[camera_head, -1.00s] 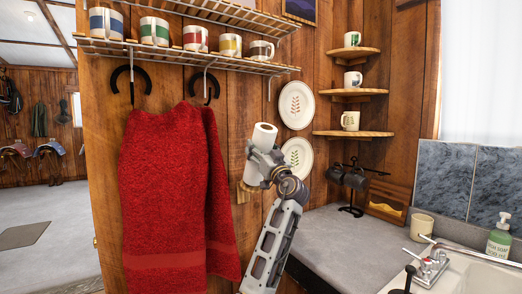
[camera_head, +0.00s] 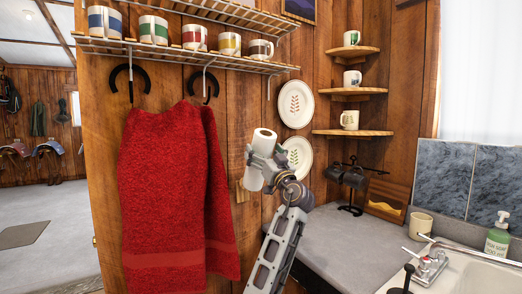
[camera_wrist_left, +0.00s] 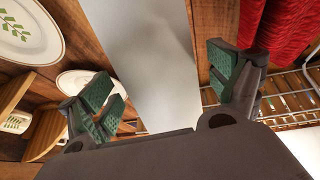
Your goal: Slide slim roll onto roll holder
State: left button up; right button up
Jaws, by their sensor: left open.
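The slim roll (camera_head: 254,178) is a white upright cylinder, tilted slightly, in front of the wooden wall. My left gripper (camera_head: 264,160) is open around it, coming from below right. In the left wrist view the roll (camera_wrist_left: 155,70) runs between the two spread fingers (camera_wrist_left: 165,95), close to the right pad with a gap at the left one. A small wooden piece on the wall (camera_head: 241,191), likely part of the roll holder, shows just left of the roll's lower end. Whether the roll sits on it is hidden. My right gripper is not seen.
A red towel (camera_head: 170,190) hangs close on the left. A wire shelf with several mugs (camera_head: 180,50) is above. Plates (camera_head: 295,104) hang behind to the right. A grey counter (camera_head: 335,240) with a mug rack (camera_head: 351,185) and sink lies at right.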

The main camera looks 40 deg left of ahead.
pick_arm(q)
jog(key=v, duration=0.9)
jog(key=shift+d, duration=0.1)
dwell(1.0)
